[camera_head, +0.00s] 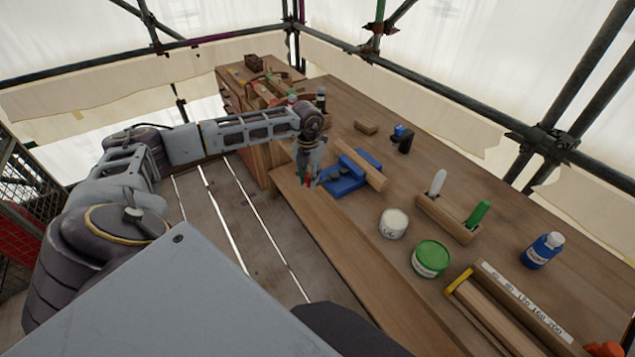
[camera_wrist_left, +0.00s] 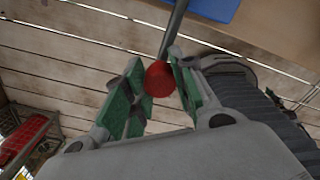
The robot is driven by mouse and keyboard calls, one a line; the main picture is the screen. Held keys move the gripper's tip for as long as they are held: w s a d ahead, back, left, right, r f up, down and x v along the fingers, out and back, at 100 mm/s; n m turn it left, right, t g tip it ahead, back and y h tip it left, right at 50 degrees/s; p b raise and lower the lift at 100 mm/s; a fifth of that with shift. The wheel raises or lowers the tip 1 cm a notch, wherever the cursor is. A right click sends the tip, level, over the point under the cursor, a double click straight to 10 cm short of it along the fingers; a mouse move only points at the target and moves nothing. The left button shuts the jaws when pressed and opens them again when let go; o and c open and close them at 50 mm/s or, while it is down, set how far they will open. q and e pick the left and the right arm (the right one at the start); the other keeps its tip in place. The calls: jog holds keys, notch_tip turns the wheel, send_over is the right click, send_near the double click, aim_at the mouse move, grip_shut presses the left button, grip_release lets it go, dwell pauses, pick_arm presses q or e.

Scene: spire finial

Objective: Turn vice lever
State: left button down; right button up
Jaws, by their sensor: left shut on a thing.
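The blue vice (camera_head: 343,186) sits at the near edge of the wooden workbench, with a light wooden bar (camera_head: 362,165) at its jaws. My left gripper (camera_head: 308,178) is at the vice's left side, beyond the bench edge. In the left wrist view its green-padded fingers (camera_wrist_left: 158,88) are shut around the red knob (camera_wrist_left: 159,78) at the end of the vice's metal lever (camera_wrist_left: 175,28). The lever runs up from the knob towards the blue vice body (camera_wrist_left: 213,7). The right gripper is out of view.
On the bench (camera_head: 470,270) stand a white tub (camera_head: 393,224), a green-lidded tin (camera_head: 430,259), a wooden holder (camera_head: 447,219) with white and green handles, and a blue bottle (camera_head: 543,251). A small black-and-blue item (camera_head: 403,140) is behind the vice. Plank flooring (camera_head: 235,225) lies below.

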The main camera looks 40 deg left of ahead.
pick_arm(q)
jog(key=w+a+m+b, duration=0.1)
jog(key=m, duration=0.1)
jog(key=w+a+m, duration=0.1)
jog(key=a, duration=0.1)
jog(key=shift+r+m+b, duration=0.15)
jog(key=shift+m+b, duration=0.2)
jog(key=shift+m, duration=0.05)
jog(key=c, duration=1.5)
grip_release()
jog(key=o, duration=0.4)
jog(key=shift+c, duration=0.2)
notch_tip(320, 180, up, 12)
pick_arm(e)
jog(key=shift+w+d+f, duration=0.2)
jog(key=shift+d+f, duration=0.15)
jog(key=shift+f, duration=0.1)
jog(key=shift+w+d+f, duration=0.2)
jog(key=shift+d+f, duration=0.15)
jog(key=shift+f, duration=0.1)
